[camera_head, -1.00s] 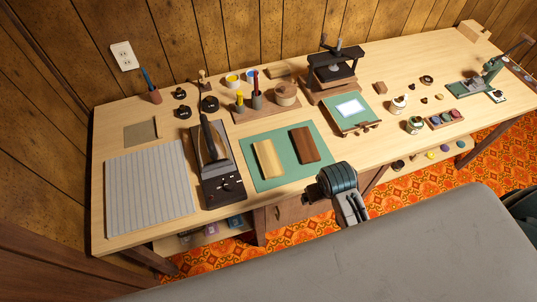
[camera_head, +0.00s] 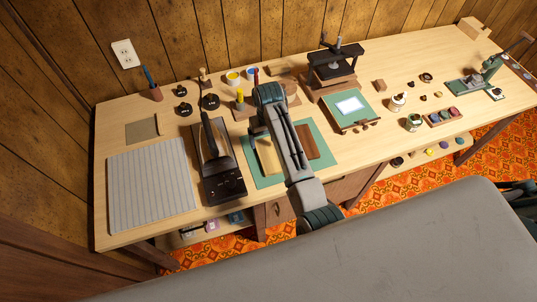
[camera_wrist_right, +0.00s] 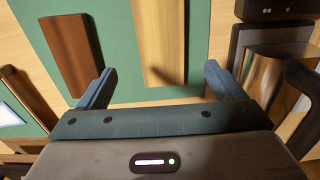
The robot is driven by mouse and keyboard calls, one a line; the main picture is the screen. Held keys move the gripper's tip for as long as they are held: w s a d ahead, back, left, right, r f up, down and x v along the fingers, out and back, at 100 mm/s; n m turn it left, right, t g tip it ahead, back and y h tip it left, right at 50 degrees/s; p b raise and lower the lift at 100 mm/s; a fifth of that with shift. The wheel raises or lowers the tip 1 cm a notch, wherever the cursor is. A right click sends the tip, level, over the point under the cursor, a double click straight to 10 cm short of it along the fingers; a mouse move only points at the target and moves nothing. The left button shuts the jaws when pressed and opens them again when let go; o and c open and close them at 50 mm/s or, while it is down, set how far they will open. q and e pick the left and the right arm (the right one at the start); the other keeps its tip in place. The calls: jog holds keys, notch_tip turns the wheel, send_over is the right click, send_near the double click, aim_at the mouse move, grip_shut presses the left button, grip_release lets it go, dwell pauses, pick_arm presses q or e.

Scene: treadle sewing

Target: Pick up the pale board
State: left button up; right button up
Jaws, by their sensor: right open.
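The pale board (camera_head: 266,156) lies on the green mat (camera_head: 266,181), left of the dark brown board (camera_head: 318,147). My right arm reaches over the mat and covers part of both boards in the head view. In the right wrist view my right gripper (camera_wrist_right: 160,82) is open and empty. The pale board (camera_wrist_right: 163,40) lies between the lines of its fingers, and the dark board (camera_wrist_right: 66,52) is beyond the left finger. The gripper appears above the mat; its exact height is unclear. My left gripper is not in view.
A black device with a lever (camera_head: 223,182) stands close left of the mat. A striped grey mat (camera_head: 152,188) lies farther left. A press (camera_head: 333,70) and a green board with a white panel (camera_head: 350,106) are to the right. Pots and tools stand behind.

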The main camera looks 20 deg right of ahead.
aim_at(269, 154)
notch_tip(269, 154, down, 3)
jog(key=shift+r, duration=0.1)
jog(key=f+p, duration=0.1)
jog(key=f, duration=0.1)
jog(key=f+p, duration=0.1)
jog(key=f, duration=0.1)
jog(key=shift+s+a, duration=0.1)
jog(key=shift+s, duration=0.1)
jog(key=shift+f, duration=0.65)
jog(key=c, duration=1.1)
